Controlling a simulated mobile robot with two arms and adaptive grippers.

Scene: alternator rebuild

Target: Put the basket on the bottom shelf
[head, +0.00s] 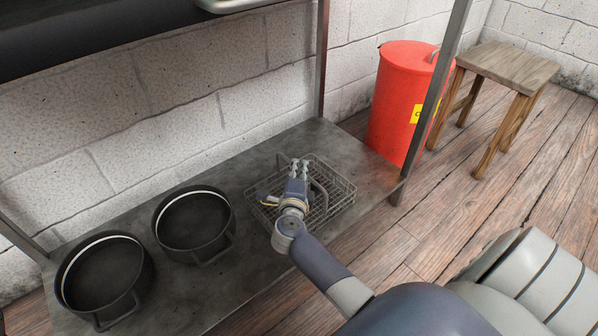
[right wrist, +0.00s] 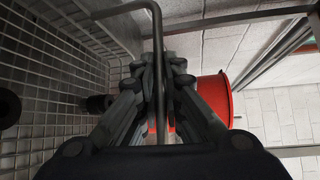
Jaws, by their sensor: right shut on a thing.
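The wire basket (head: 338,204) is at the right end of the grey bottom shelf (head: 262,150) in the head view, seemingly resting on it. My right gripper (head: 300,170) is over the basket and shut on its handle. In the right wrist view, the fingers (right wrist: 160,85) close around the bent handle bar (right wrist: 157,25), with the basket's mesh wall (right wrist: 60,60) at the left. My gripper and forearm hide part of the basket. Whether its whole underside touches the shelf cannot be told. My left gripper is not in view.
Two black pots (head: 105,275) (head: 194,222) stand on the shelf to the left of the basket. A shelf post (head: 432,100) rises at the front right corner. A red bin (head: 402,95) and a wooden stool (head: 508,66) stand on the floor beyond it.

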